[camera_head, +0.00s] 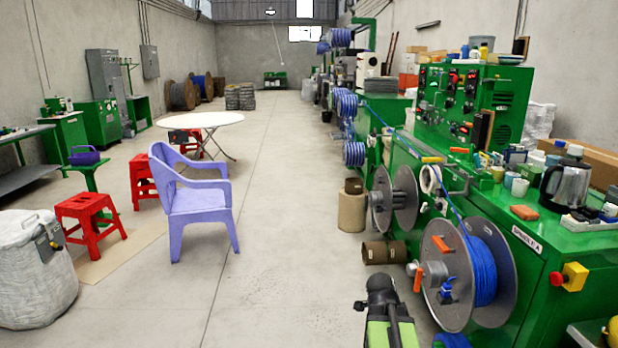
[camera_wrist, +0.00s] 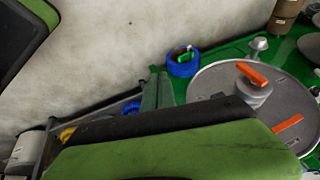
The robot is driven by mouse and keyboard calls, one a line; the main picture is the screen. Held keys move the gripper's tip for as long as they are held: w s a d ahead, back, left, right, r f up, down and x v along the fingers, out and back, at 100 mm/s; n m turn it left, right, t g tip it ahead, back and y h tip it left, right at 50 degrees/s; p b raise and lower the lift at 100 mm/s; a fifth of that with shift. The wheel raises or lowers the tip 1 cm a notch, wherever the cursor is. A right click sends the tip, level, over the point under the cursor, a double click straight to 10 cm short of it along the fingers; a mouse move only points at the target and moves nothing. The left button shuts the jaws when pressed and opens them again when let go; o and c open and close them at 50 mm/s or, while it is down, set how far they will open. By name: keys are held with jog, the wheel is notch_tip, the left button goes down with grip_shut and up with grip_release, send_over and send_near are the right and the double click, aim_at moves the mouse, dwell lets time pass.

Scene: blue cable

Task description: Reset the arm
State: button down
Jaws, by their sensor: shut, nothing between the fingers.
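My black and green arm reaches in at the bottom of the head view, with my gripper (camera_head: 382,290) at its dark end, low in front of the green machine. The gripper is shut and empty; its fingertips are hard to make out. It is apart from the grey spool (camera_head: 437,262) wound with blue cable (camera_head: 483,270) on the machine's front. In the wrist view, large green and black parts of mine cover the bottom and the top left corner. Behind them is a grey disc with orange handles (camera_wrist: 252,74) and a blue coil (camera_wrist: 184,66).
The green machine (camera_head: 540,275) fills the right side, with a kettle (camera_head: 566,184) and cups on top. A purple chair (camera_head: 195,200), red stools (camera_head: 88,216) and a white sack (camera_head: 35,275) stand left. The middle floor is clear.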

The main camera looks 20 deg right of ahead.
jog(key=w+a+f+n+y, duration=0.1)
jog(key=w+a+n, duration=0.25)
jog(key=a, duration=0.65)
jog(key=w+a+n+y, duration=0.15)
jog(key=a+n, duration=0.25)
jog(key=a, duration=0.6)
jog(key=s+a+f+n+g+y, duration=0.1)
jog(key=s+a+n+y, duration=0.2)
jog(key=a+n, duration=1.05)
notch_tip(320, 180, up, 15)
jog(key=a+n+p, duration=0.1)
jog(key=a+p, duration=0.1)
jog(key=p, duration=1.3)
jog(key=shift+w+a, duration=0.15)
jog(key=shift+w, duration=0.15)
jog(key=shift+f+h, duration=0.1)
jog(key=shift+h, duration=0.15)
